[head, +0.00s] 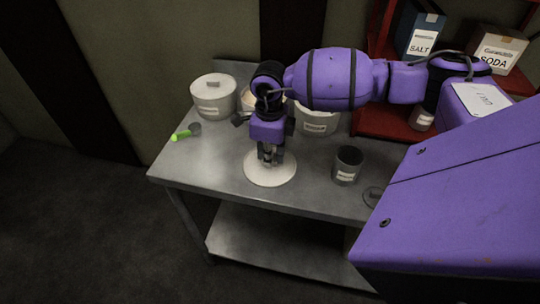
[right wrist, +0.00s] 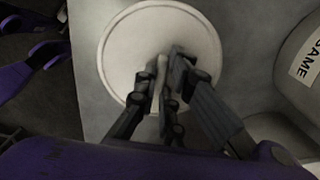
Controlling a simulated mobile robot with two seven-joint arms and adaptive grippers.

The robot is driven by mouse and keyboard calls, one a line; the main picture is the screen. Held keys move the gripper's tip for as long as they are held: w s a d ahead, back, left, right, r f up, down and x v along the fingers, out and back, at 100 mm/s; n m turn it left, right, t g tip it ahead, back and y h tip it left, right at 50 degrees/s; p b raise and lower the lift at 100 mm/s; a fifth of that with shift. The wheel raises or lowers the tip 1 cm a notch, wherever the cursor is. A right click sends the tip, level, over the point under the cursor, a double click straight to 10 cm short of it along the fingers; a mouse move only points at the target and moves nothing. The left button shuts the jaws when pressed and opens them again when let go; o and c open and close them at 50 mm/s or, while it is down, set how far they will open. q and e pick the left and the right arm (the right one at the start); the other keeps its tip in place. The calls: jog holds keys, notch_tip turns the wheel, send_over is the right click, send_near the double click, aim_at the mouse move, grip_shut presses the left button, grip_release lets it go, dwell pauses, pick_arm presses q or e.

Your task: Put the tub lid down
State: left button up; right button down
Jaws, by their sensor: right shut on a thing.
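The tub lid (head: 270,176) is a round off-white disc at the front of the metal table (head: 210,163). My right gripper (head: 270,158) points down over its middle and is shut on the lid's raised handle. In the right wrist view the lid (right wrist: 125,45) fills the upper middle, with my right gripper's fingers (right wrist: 165,75) on both sides of the handle. The lid looks level and at or very close to the tabletop; I cannot tell whether it touches. My left gripper is not in view.
A lidded white tub (head: 213,100) stands at the back left, with a green-handled tool (head: 182,135) in front. Another white tub (head: 318,122) is behind my right arm. A grey canister (head: 347,165) stands right of the lid, near a small dark lid (head: 374,196). A red shelf holds boxes.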

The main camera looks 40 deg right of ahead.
jog(key=shift+f, duration=0.15)
jog(key=c, duration=2.3)
grip_release()
jog(key=shift+f, duration=0.1)
jog(key=o, duration=0.5)
jog(key=shift+c, duration=0.2)
